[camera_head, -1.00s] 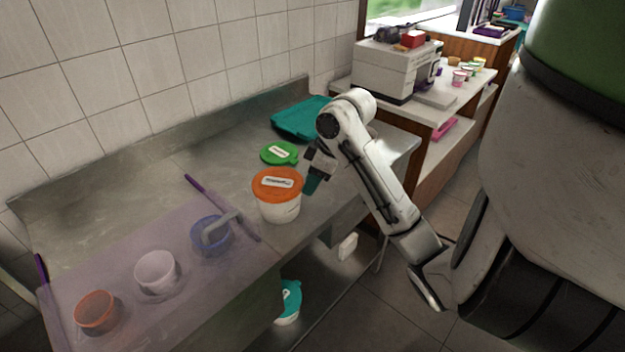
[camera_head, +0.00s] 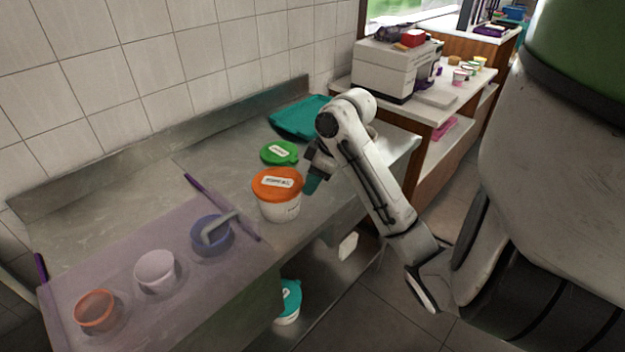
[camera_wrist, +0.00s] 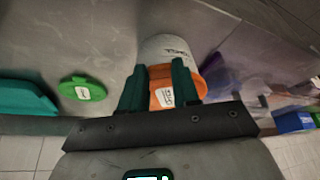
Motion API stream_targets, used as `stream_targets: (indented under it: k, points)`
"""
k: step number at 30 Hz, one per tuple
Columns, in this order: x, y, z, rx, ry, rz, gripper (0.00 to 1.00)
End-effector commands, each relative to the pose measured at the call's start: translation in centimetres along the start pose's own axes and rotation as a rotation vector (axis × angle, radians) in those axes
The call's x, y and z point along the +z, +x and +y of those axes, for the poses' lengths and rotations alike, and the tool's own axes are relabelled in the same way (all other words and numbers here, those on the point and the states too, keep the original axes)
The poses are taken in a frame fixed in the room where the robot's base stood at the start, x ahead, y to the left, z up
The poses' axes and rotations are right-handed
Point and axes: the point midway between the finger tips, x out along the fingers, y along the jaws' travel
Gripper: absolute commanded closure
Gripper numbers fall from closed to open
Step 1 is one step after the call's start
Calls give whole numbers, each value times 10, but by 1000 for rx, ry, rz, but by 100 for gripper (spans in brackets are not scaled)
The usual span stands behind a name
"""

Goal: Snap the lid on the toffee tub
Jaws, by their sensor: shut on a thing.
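The white toffee tub (camera_head: 279,211) stands upright near the front edge of the steel counter, and its printed side shows in the wrist view (camera_wrist: 168,46). An orange lid (camera_head: 275,181) with a white label lies over its mouth; whether it is snapped down all round I cannot tell. My gripper (camera_head: 312,184) is at the right side of the lid. In the wrist view its two dark green fingers stand either side of the orange lid (camera_wrist: 165,95), shut on it. The fingers hide part of the lid's edge.
A green lid (camera_head: 279,152) lies behind the tub, with a teal tray (camera_head: 299,117) farther back. A teal-lidded tub (camera_head: 289,301) is below the counter.

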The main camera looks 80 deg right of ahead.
Motion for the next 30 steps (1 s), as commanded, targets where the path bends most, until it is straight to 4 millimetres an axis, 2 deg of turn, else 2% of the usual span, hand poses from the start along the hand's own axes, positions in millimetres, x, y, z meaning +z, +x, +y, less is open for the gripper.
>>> stream_targets:
  k: [21,22,30]
  points:
    - [2,4,0,-1,0,0,98]
    - [2,4,0,-1,0,0,66]
    - [2,4,0,-1,0,0,41]
